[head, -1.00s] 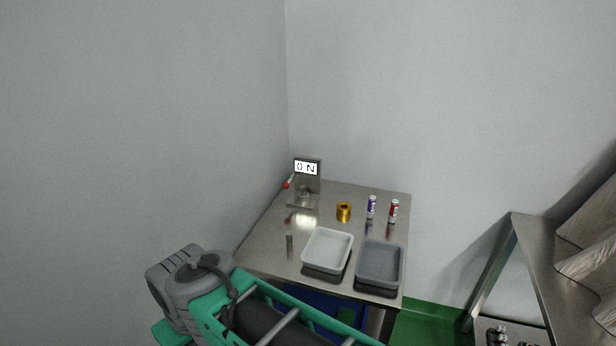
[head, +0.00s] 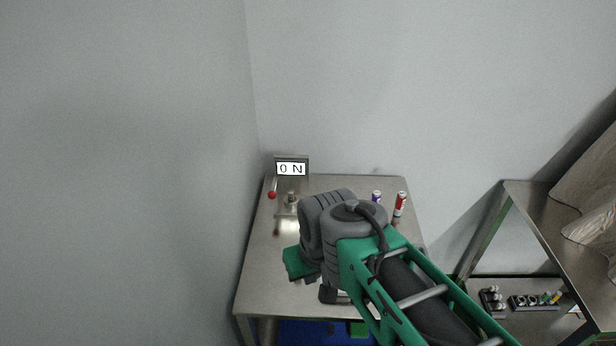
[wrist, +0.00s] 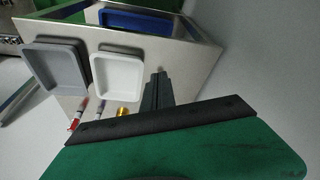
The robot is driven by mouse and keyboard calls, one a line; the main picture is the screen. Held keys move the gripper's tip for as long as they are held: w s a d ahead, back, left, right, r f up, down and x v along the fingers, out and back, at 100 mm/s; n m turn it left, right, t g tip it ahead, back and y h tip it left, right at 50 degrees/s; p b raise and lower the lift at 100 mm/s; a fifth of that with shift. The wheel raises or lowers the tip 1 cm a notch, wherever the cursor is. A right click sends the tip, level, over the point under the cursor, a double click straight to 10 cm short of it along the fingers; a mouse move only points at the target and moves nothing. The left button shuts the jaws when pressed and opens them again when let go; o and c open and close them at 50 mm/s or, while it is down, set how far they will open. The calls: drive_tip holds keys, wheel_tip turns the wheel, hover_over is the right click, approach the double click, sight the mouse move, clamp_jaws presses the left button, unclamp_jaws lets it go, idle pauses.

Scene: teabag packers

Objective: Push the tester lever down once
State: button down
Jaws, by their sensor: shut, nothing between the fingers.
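The tester (head: 291,169) stands at the back left of the steel table, its display reading "0 N". Its lever has a red knob (head: 272,195) at the tester's left side, low beside the display. My gripper (wrist: 159,76) shows in the wrist view with its dark fingers together and nothing between them, above the table. In the head view my arm is over the table, to the right of and nearer than the lever; the fingertips cannot be made out there. Gripper and lever look apart. The tester is not seen in the wrist view.
The wrist view shows a white tray (wrist: 94,72), a grey tray (wrist: 28,62) and a gold roll (wrist: 122,111). A purple can (head: 376,196) and a red can (head: 400,203) stand at the table's back right. A wall rises close behind the tester.

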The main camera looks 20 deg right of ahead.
drive_tip(key=shift+w, duration=0.15)
drive_tip(key=w+r+g+p, duration=0.1)
drive_tip(key=w+r+p, duration=0.4)
drive_tip(key=w, duration=0.7)
drive_tip(key=w+r+g+p, duration=0.1)
drive_tip(key=w+r+p, duration=0.3)
drive_tip(key=w+r, duration=0.55)
drive_tip(key=w+d+f+m+g+p, duration=0.1)
drive_tip(key=w+f+g+p, duration=0.1)
drive_tip(key=w+f+p, duration=0.5)
drive_tip(key=w+f, duration=0.5)
drive_tip(key=w, duration=0.3)
drive_tip(key=shift+w, duration=0.4)
drive_tip(key=shift+f, duration=0.1)
